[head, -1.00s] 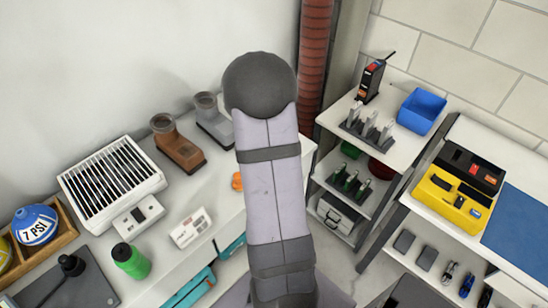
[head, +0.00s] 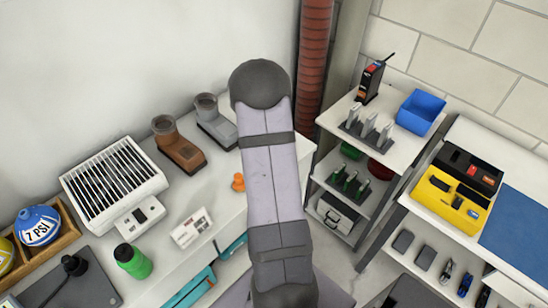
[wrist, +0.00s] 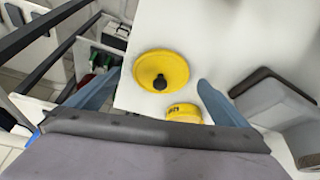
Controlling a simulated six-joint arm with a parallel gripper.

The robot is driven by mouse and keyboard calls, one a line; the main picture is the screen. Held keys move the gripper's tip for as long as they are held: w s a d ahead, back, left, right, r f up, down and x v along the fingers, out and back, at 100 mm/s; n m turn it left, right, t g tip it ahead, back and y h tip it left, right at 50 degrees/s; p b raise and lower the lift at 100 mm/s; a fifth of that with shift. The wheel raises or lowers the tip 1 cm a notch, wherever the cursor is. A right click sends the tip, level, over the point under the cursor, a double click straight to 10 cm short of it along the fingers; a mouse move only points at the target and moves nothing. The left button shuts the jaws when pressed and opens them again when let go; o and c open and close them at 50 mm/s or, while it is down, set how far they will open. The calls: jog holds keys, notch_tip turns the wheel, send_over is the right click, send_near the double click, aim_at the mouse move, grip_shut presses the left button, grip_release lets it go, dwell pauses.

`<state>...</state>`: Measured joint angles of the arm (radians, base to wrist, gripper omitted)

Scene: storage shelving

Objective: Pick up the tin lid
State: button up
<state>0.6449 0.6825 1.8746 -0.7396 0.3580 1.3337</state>
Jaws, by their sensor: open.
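In the wrist view, the tin lid (wrist: 161,70) is a yellow disc with a black knob at its centre. It lies on a white surface (wrist: 232,45). A yellow tin (wrist: 184,112) stands just below it in the picture, partly hidden by my gripper's body. My gripper (wrist: 159,79) is open, with one blue-grey finger to the left of the lid and one to the right. Nothing is held between them. Whether the fingers are level with the lid is unclear. In the head view I cannot see the lid, tin or fingers; my arm blocks part of the white counter.
In the wrist view, a grey object (wrist: 275,103) is close to the right finger, and shelving is at the left. In the head view, a small orange object (head: 238,182), a brown boot (head: 180,148) and a grey boot (head: 215,122) stand left of my arm.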

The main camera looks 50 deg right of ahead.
jog(key=shift+d+f, duration=0.2)
jog(key=shift+f, duration=0.3)
jog(key=shift+c, duration=0.3)
jog(key=c, duration=1)
jog(key=shift+c, duration=0.2)
